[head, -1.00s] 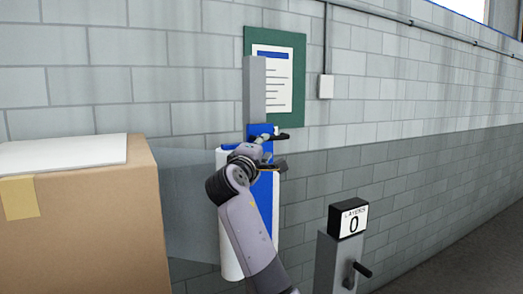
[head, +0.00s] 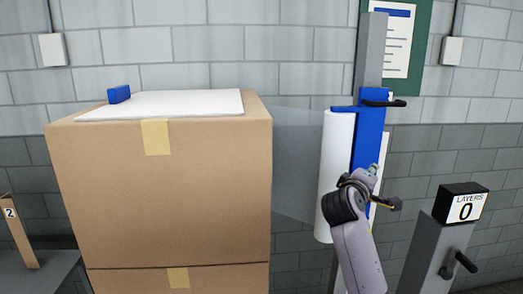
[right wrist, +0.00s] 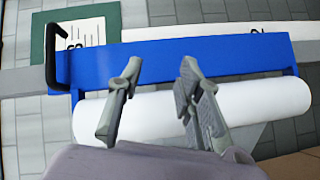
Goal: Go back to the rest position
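My right gripper (head: 386,187) is in front of the blue carriage (head: 369,132) of the film wrapper, below its black handle (head: 384,103) and apart from it. In the right wrist view the right gripper (right wrist: 160,68) has its two fingers spread with nothing between them. The white film roll (right wrist: 240,103) and the blue carriage (right wrist: 190,60) lie beyond the fingers, and the black handle (right wrist: 50,58) is to their left. My left gripper is not in view.
Clear film (head: 300,165) spans from the roll to the large cardboard box (head: 165,205). A white sheet (head: 170,104) and a blue block (head: 119,94) lie on top. A post with a "LAYERS 0" sign (head: 464,207) and a crank stands at right.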

